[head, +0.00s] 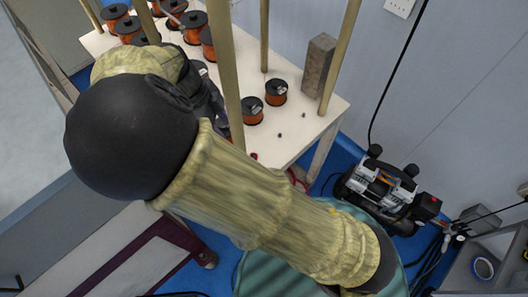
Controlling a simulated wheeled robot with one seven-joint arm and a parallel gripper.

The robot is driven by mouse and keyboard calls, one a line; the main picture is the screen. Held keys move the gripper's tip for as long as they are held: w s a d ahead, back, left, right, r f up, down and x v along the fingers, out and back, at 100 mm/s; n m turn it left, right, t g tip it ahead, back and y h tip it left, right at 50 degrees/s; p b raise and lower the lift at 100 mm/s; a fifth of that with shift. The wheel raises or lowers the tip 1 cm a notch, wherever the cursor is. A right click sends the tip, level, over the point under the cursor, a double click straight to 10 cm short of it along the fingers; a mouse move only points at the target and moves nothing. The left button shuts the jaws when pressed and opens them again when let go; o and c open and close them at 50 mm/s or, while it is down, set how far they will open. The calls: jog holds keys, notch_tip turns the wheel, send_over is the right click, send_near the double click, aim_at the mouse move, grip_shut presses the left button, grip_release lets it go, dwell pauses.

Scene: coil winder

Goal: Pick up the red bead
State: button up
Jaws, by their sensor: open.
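A small red bead (254,156) lies on the white table (312,112), close to its front edge and just right of my arm. My gripper (217,112) shows only as a dark shape behind my arm and a wooden post, a short way left of and beyond the bead. It is open. Its fingertips are mostly hidden, and I see nothing held between them.
Copper-wire spools (276,92) and two small dark beads (281,135) are on the table. Wooden posts (226,65) rise around my arm. A grey-brown block (318,67) stands at the back right. A black compressor (382,188) sits on the blue floor.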

jog(key=shift+w, duration=0.7)
jog(key=shift+f, duration=0.1)
jog(key=x, duration=1.2)
jog(key=shift+w+d+b, duration=0.15)
jog(key=shift+d+b, duration=0.05)
jog(key=shift+b, duration=0.2)
jog(key=shift+f, duration=0.15)
jog(key=x, duration=0.5)
